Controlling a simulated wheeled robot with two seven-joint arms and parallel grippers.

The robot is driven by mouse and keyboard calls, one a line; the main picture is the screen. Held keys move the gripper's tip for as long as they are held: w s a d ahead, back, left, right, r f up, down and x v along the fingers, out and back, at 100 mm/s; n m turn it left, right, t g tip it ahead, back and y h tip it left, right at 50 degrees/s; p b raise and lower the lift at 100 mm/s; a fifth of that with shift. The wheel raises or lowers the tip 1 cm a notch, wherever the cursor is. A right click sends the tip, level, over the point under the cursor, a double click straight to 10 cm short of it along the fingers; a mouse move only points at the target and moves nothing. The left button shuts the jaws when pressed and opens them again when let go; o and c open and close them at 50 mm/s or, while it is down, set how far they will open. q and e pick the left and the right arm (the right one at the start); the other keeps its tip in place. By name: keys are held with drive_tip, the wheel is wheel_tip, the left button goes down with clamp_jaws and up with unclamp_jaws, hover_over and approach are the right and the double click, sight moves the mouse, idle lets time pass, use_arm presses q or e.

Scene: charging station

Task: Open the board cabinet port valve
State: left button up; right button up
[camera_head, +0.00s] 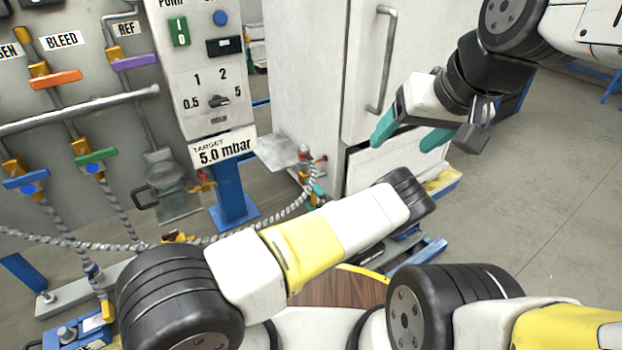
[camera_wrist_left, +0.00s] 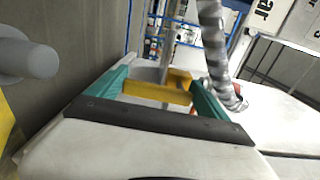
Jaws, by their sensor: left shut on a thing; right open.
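In the left wrist view, my left gripper (camera_wrist_left: 160,92) has its two teal fingers on either side of a yellow valve handle (camera_wrist_left: 157,93) and is shut on it. A grey pipe rises behind the handle. In the head view, the valve fitting (camera_head: 304,172) is at the lower left of the white cabinet (camera_head: 302,75), where the braided hose (camera_head: 285,213) ends. Only a little teal of my left gripper (camera_head: 317,191) shows there; my forearm hides most of it. My right gripper (camera_head: 411,135) is open and empty in front of the cabinet.
A grey panel (camera_head: 105,85) with several coloured valve handles and hanging hoses stands at the left. A control board (camera_head: 205,75) reads "TARGET 5.0 mbar". The braided hose also passes close beside the fingers in the left wrist view (camera_wrist_left: 215,50). Open floor (camera_head: 540,180) lies at the right.

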use_arm(q)
drive_tip(key=shift+d+f, duration=0.1)
drive_tip(key=shift+f, duration=0.05)
idle(0.4)
drive_tip(key=o, duration=1.9)
drive_tip(key=shift+s, duration=0.1)
drive_tip(key=v, duration=0.7)
drive_tip(key=shift+s+d, duration=0.2)
drive_tip(key=shift+s, duration=0.1)
